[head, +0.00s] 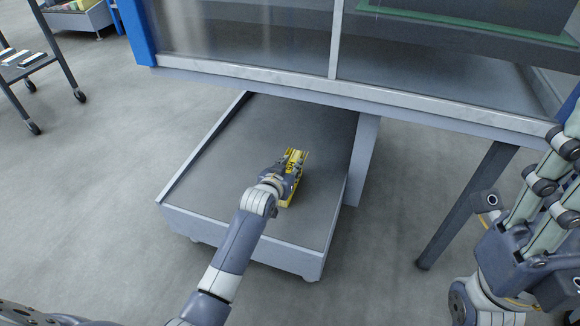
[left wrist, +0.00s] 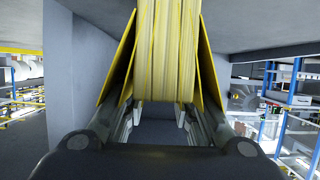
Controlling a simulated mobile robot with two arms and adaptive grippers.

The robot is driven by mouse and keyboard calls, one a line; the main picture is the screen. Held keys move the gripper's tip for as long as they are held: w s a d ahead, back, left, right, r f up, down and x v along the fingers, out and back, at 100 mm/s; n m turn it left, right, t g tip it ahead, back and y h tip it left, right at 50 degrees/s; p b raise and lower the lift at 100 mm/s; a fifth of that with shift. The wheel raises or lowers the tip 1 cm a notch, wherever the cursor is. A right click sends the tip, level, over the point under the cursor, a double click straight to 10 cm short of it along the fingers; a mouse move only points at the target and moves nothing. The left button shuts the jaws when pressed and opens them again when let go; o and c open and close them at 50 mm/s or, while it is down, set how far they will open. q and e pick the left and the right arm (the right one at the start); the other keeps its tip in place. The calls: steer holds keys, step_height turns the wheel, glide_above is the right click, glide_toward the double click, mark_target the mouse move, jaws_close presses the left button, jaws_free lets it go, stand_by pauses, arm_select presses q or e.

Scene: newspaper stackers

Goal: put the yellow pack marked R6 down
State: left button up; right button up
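The yellow pack (head: 297,158) is in my left gripper (head: 288,172), over the grey floor of a low tray (head: 220,150) in the head view. In the left wrist view the pack (left wrist: 167,50) shows as pale yellow layers between the fingers, with a slanted yellow piece at each side. The left gripper is shut on it. I cannot tell whether the pack touches the tray floor. The R6 mark is not clearly readable. My right gripper (head: 530,215) is raised at the right edge of the head view, its fingertips not clearly shown.
The tray has low raised edges and extends under a glass-fronted cabinet (head: 330,90). A dark slanted leg (head: 468,205) stands right of the tray. A wheeled rack (head: 50,60) is at far left. The tray's left part is bare, and the floor to its left is clear.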

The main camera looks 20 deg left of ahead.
arm_select(q)
steer(key=o, duration=0.4)
steer(key=shift+r, duration=0.1)
